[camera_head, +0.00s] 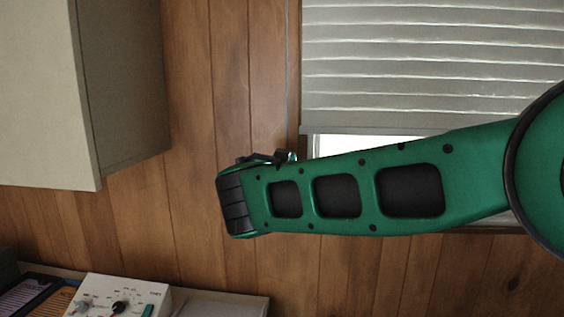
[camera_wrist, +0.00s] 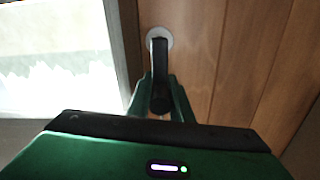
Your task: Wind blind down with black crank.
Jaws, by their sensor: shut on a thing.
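The black crank (camera_wrist: 160,68) is on the wood wall beside the window, on a round pale plate (camera_wrist: 153,36) in the wrist view. Its arm points down in that picture. My gripper (camera_wrist: 160,84) has its green fingers on either side of the crank's lower end and is shut on it. In the head view my green arm hides most of the gripper and crank; a small dark part shows above the arm's end. The pale slatted blind (camera_head: 430,60) hangs over the window's upper part, with a bright strip of window (camera_head: 365,145) below its bottom edge.
A beige cabinet (camera_head: 125,85) hangs on the wall at the upper left. A white box with knobs (camera_head: 110,295) stands on a surface at the lower left. The wood-panelled wall between cabinet and window is clear. The window (camera_wrist: 55,65) fills the wrist view's upper left.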

